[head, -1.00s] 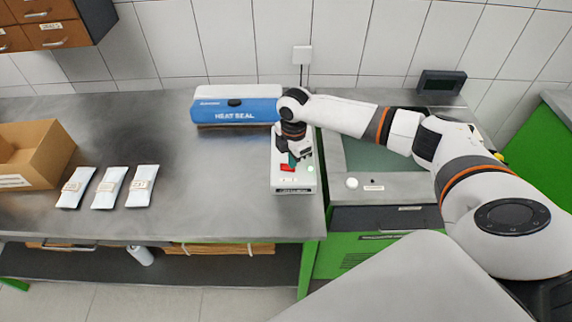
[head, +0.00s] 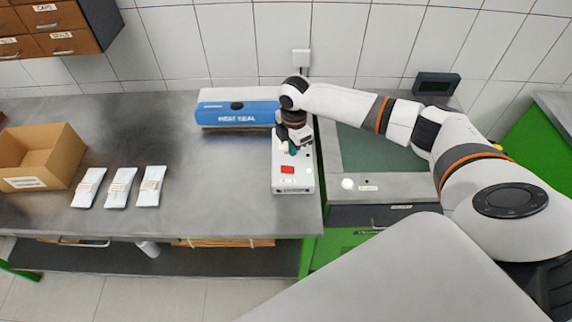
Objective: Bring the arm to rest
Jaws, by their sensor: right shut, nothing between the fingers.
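My right arm comes in from the right and reaches over the green-topped bench. Its gripper (head: 293,149) is shut and empty, pointing down over the upper part of a white control box (head: 293,184). The box has a red button (head: 287,170) and small light buttons near its front. The red button shows clear of the fingers. I cannot tell whether the fingertips touch the box or hover above it. My left gripper is not in view.
A blue heat sealer (head: 236,113) stands left of the gripper. Several white pouches (head: 119,187) and an open cardboard box (head: 55,176) are on the left. A dark display (head: 437,84) stands at the back right. The steel tabletop (head: 215,190) between is clear.

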